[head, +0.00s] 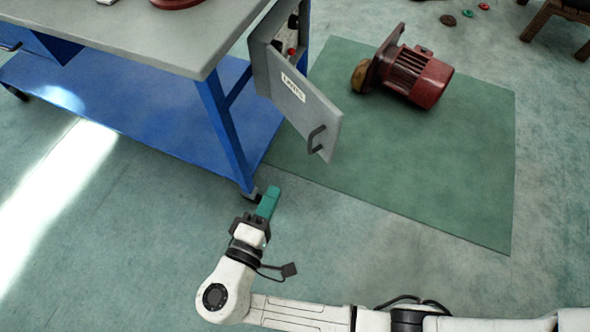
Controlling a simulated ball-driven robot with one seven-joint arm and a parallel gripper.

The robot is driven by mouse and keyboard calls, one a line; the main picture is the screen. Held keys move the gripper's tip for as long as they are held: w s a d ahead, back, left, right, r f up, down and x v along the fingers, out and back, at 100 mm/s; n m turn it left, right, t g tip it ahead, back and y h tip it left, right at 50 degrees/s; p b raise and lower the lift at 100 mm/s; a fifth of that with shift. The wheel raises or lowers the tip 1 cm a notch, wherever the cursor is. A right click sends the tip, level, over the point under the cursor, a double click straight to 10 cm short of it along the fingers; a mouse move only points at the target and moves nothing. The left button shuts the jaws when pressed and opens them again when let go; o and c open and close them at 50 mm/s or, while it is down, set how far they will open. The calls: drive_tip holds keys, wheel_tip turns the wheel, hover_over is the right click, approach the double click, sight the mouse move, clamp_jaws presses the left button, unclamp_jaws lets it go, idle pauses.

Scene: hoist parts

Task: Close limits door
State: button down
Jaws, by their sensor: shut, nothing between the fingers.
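The limits door (303,103) is a grey panel with a white label and a dark handle (316,139). It stands open, swung out from a grey box (267,45) at the right end of the workbench. Dark knobs and a red part show inside the box. My gripper (268,202) has teal fingers, is shut and empty, and is below and left of the handle in the picture. It is apart from the door and appears near the bench's front leg.
The workbench (140,38) has a grey top, blue legs and a blue lower shelf (150,110). A red motor (412,76) lies on the green mat (440,165) right of the door. Small discs (448,20) lie at the back.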

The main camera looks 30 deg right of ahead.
drive_tip(key=s+d+x, duration=0.1)
drive_tip(key=x, duration=1)
drive_tip(key=shift+d+r+t, duration=0.25)
drive_tip(key=shift+r+t, duration=0.1)
drive_tip(key=shift+t, duration=0.05)
